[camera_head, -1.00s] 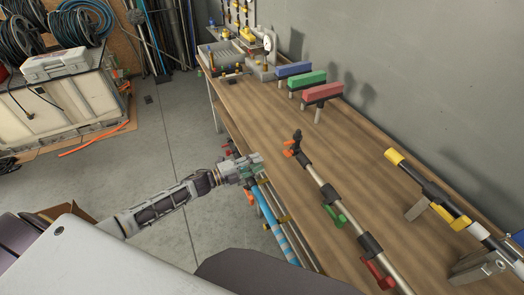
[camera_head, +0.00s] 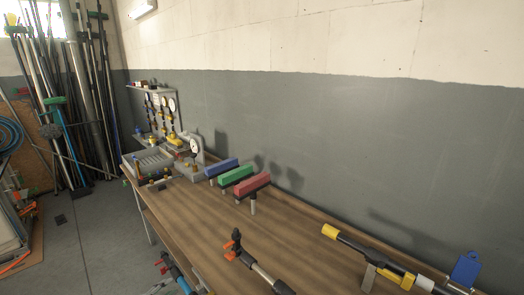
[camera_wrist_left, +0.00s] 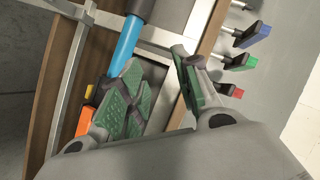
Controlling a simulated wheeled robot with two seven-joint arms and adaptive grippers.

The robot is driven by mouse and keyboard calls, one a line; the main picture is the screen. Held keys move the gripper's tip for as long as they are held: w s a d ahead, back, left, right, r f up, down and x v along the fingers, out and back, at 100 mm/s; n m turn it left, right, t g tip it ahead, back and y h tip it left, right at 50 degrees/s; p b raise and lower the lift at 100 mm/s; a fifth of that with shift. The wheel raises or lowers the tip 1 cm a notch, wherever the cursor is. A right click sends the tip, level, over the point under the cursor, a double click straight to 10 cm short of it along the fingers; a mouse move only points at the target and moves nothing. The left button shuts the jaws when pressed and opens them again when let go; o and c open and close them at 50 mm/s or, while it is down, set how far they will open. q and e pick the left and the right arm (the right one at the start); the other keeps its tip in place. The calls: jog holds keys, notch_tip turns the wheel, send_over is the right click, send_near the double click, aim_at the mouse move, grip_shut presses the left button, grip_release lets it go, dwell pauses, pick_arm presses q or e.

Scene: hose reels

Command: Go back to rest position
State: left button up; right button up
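My left gripper (camera_head: 160,287) shows only as a small grey part at the bottom edge of the head view, beside the workbench. In the left wrist view its green-padded fingers (camera_wrist_left: 157,75) are spread apart, with nothing between them. A blue pole (camera_wrist_left: 124,45) lies beyond the left-hand finger and is partly hidden by it. The pole also shows at the bottom of the head view (camera_head: 178,276). My right gripper is in neither view.
The wooden workbench (camera_head: 215,222) runs along the grey wall. It carries blue, green and red blocks (camera_head: 237,176) on posts, a black-and-orange pole tool (camera_head: 262,272) and a yellow-tipped tool (camera_head: 345,238). Open floor (camera_head: 95,235) lies to the left.

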pick_arm(q)
jog(key=s+a+f+n+g+y, duration=0.1)
jog(key=s+a+f+n+y, duration=0.2)
jog(key=a+f, duration=0.35)
jog(key=s+a+f+n+g+y, duration=0.2)
jog(key=s+a+f+n, duration=0.1)
jog(key=a+f, duration=0.4)
jog(key=s+a+f+n+g+y, duration=0.2)
jog(key=s+f+n+g, duration=0.15)
jog(key=s+f, duration=1.05)
jog(key=s+d+f+n+g, duration=0.1)
jog(key=s+d+f+g, duration=0.1)
jog(key=s+d+f, duration=0.45)
jog(key=s+d+f+n+g+h, duration=0.1)
jog(key=s+d+f, duration=0.2)
jog(key=s, duration=0.6)
jog(key=s+d+f+n+g, duration=0.15)
jog(key=s+d+f, duration=0.25)
jog(key=s, duration=0.4)
jog(key=s+d+f+g+h, duration=0.1)
jog(key=s+d, duration=0.7)
jog(key=d, duration=0.4)
jog(key=shift+s+f, duration=0.35)
